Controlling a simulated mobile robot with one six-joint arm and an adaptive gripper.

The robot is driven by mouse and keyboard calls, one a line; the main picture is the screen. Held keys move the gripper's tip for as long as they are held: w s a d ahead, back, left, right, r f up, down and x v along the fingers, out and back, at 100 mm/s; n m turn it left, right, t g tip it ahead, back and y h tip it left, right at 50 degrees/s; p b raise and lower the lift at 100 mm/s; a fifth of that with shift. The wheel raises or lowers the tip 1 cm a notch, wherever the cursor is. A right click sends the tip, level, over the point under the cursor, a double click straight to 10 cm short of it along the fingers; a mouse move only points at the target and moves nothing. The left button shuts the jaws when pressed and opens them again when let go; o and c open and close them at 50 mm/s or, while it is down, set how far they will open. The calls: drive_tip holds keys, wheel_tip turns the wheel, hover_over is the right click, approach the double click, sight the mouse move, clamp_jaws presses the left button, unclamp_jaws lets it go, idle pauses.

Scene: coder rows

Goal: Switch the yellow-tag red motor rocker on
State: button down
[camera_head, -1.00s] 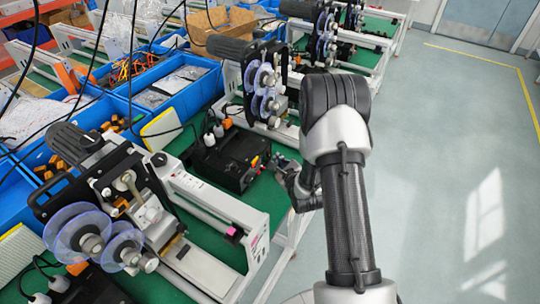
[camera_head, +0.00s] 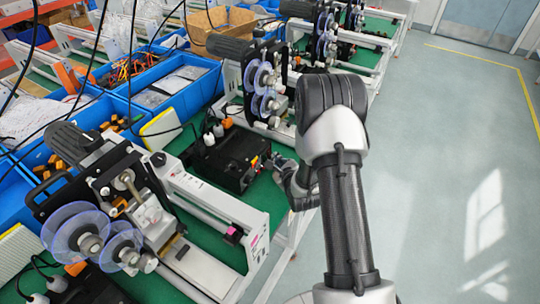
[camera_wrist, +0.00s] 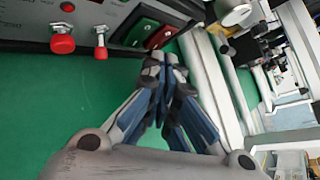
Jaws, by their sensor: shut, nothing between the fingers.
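The black control box (camera_head: 225,160) stands on the green bench, its front facing my gripper (camera_head: 273,163). In the wrist view, the box front (camera_wrist: 25,47) carries a green rocker (camera_wrist: 140,32) and a red rocker (camera_wrist: 162,38) side by side. My gripper (camera_wrist: 163,58) is shut and empty, its fingertips just below the red rocker and close to it; I cannot tell whether they touch. The fingertips hide part of the rocker's lower edge. A yellow tag cannot be made out clearly, and the rocker's position cannot be told.
The floor at right is clear.

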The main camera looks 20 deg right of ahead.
drive_tip(key=shift+w+a, duration=0.2)
drive_tip(key=shift+w, duration=0.05)
drive_tip(key=shift+s+d, duration=0.1)
idle(0.5)
drive_tip(key=shift+s+d, duration=0.4)
drive_tip(key=shift+s, duration=0.1)
drive_tip(key=shift+s+d+r, duration=0.25)
drive_tip(key=shift+s+d, duration=0.55)
drive_tip(key=shift+s, duration=0.2)
drive_tip(key=shift+s+d+r, duration=0.2)
drive_tip(key=shift+s+d, duration=0.55)
drive_tip(key=shift+s, duration=0.2)
